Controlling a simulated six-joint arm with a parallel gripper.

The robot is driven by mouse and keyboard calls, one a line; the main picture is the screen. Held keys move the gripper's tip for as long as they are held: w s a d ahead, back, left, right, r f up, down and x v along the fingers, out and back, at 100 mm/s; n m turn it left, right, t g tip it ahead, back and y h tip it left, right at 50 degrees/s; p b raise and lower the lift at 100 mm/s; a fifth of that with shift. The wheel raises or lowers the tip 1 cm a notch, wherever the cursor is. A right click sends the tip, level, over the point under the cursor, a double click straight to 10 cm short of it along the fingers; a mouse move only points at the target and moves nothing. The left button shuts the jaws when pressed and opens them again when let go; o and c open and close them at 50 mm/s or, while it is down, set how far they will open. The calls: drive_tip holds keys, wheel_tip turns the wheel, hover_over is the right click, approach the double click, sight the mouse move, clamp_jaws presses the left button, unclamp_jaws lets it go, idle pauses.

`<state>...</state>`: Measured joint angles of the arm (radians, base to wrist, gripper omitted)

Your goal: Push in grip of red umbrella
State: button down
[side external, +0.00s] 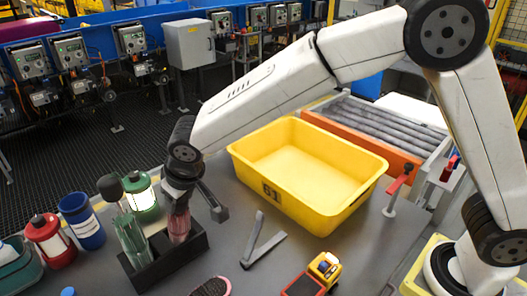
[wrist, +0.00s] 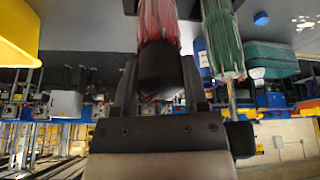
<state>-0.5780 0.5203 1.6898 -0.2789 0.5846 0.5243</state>
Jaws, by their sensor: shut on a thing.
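The red umbrella (side external: 179,226) stands folded, tip down, in a black stand (side external: 190,252) on the grey table. In the wrist view the red umbrella (wrist: 158,18) has a black grip (wrist: 158,68) close against its folded cloth, with no shaft visible between. My gripper (wrist: 158,82) has a finger on each side of this grip and is shut on it. In the side view my gripper (side external: 181,192) is right above the red umbrella and hides its grip. The green umbrella (side external: 131,238) stands to the left in the same stand, its black grip (side external: 110,186) raised on a shaft.
A yellow bin (side external: 252,184) stands right of the stand. A green lantern (side external: 142,199), blue canister (side external: 83,222) and red lantern (side external: 50,242) stand at left. A grey V-shaped piece (side external: 262,240) and a yellow-and-red device (side external: 318,276) lie in front. Rollers (side external: 375,125) run behind.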

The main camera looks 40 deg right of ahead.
drive_tip(key=shift+f, duration=0.3)
drive_tip(key=shift+c, duration=0.5)
unclamp_jaws()
drive_tip(key=shift+r, duration=0.15)
drive_tip(key=v, duration=0.7)
drive_tip(key=shift+r, duration=0.3)
drive_tip(key=s+d+f+m, duration=0.1)
drive_tip(key=s+d+f, duration=0.2)
drive_tip(key=d, duration=0.6)
drive_tip(key=s+d+f+m+g, duration=0.1)
drive_tip(key=s+d+f, duration=0.3)
drive_tip(key=s+d, duration=0.3)
drive_tip(key=s+d+f+m+g, duration=0.1)
drive_tip(key=s+d+f, duration=0.3)
drive_tip(key=d, duration=0.6)
drive_tip(key=shift+s+d+h, duration=0.3)
drive_tip(key=shift+s+h, duration=0.1)
drive_tip(key=shift+s, duration=0.4)
